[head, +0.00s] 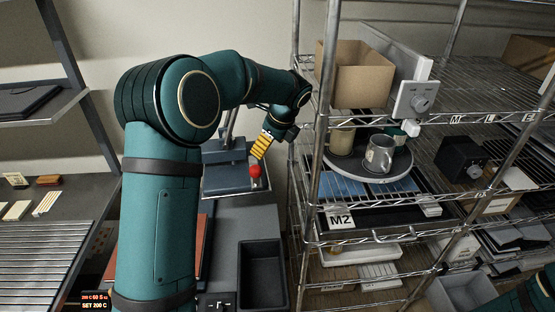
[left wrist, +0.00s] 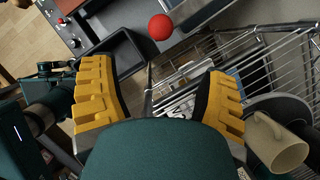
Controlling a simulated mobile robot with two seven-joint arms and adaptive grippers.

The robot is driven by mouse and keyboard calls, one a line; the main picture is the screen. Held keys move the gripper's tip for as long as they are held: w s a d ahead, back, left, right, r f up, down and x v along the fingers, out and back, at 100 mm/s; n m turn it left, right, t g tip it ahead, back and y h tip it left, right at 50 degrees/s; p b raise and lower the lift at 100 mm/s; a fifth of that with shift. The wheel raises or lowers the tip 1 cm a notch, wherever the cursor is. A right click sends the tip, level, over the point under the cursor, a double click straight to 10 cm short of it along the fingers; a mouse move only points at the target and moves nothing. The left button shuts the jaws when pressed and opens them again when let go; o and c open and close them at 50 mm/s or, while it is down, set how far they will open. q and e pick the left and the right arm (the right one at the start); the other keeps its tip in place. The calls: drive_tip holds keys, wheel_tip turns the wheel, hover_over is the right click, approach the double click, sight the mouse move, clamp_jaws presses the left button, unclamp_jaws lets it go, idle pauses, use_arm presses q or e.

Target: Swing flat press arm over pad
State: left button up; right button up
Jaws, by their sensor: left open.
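The flat press (head: 224,157) stands on the grey bench at the back, with a dark blue-grey upper plate above a wider tray-like base (head: 225,190). A red ball knob (head: 254,170) is at its right side; it also shows in the left wrist view (left wrist: 160,27). My left gripper (head: 258,154) is just above the knob in the head view, its yellow fingers pointing down. In the left wrist view the open gripper (left wrist: 160,75) has the knob beyond its fingertips, with nothing between them. Whether a fingertip touches the knob cannot be told. My right gripper is out of view.
A wire shelf (head: 320,120) stands close on the right, holding a grey mug (head: 379,155) on a round tray and a cardboard box (head: 355,75). A black bin (head: 262,270) is in front of the press. A rack (head: 45,245) stands at left.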

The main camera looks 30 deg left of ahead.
sight(257, 167)
use_arm(q)
drive_tip(key=x, duration=0.6)
drive_tip(key=b+x, duration=0.1)
drive_tip(key=x, duration=0.6)
drive_tip(key=shift+w+a, duration=0.1)
drive_tip(key=shift+a, duration=0.15)
clamp_jaws()
